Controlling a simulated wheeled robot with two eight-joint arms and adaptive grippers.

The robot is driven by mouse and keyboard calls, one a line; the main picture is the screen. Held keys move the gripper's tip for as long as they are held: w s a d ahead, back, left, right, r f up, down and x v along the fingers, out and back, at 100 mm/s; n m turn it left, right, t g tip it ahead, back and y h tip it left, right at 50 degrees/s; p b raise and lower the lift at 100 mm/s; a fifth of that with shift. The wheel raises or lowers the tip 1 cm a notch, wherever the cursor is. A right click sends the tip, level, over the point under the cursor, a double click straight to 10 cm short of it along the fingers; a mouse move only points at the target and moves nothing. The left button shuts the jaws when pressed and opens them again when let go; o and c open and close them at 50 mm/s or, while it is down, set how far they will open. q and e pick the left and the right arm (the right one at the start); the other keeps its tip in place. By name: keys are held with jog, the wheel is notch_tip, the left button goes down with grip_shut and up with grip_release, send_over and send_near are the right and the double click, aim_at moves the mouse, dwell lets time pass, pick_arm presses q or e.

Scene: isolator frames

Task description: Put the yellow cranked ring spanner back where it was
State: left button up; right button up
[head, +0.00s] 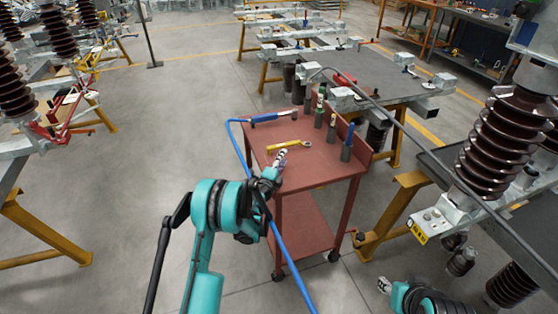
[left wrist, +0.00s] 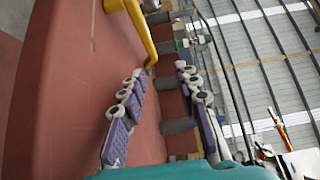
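The yellow cranked ring spanner (head: 290,145) lies on the red top of a trolley (head: 320,172), near its middle. It also shows in the left wrist view (left wrist: 136,28), where its cranked end reaches down beyond the fingertips. My left gripper (head: 280,157) is over the trolley's front part, close to the spanner's near side. In the left wrist view its two fingers (left wrist: 160,85) stand apart with nothing held between them. My right gripper (head: 384,285) shows only small at the lower right of the head view, away from the trolley; its fingers are too small to judge.
A blue-handled tool (head: 272,117) lies at the trolley's back left. Several upright bottle-like items (head: 332,127) stand along its right side. A blue hose (head: 237,140) runs past the trolley's left edge. Isolator frames with brown insulators (head: 495,140) stand close on the right.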

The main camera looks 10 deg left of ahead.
pick_arm(q)
jog(key=s+a+r+n+g+y, duration=0.1)
jog(key=s+a+r+n+y, duration=0.2)
jog(key=s+r+n, duration=0.5)
jog(key=s+a+r+n+g+y, duration=0.1)
jog(key=s+a+r+n+y, duration=0.35)
jog(key=r, duration=0.75)
jog(key=s+d+f+n+g+h, duration=0.1)
jog(key=s+n+g, duration=0.1)
jog(key=s, duration=0.7)
jog(key=s+d+f+n+g+h, duration=0.1)
jog(key=s+d+n+g, duration=0.15)
jog(key=s, duration=0.65)
jog(key=s+d+f+n+g+h, duration=0.1)
jog(key=s+d+f+g, duration=0.1)
jog(key=s, duration=0.7)
jog(key=s+d+f+n+g+h, duration=0.1)
jog(key=s+d+f, duration=0.3)
jog(key=s, duration=0.5)
notch_tip(320, 180, down, 2)
jog(key=shift+d+n+g+h, duration=0.3)
jog(key=shift+g+h, duration=0.35)
jog(key=shift+w, duration=0.1)
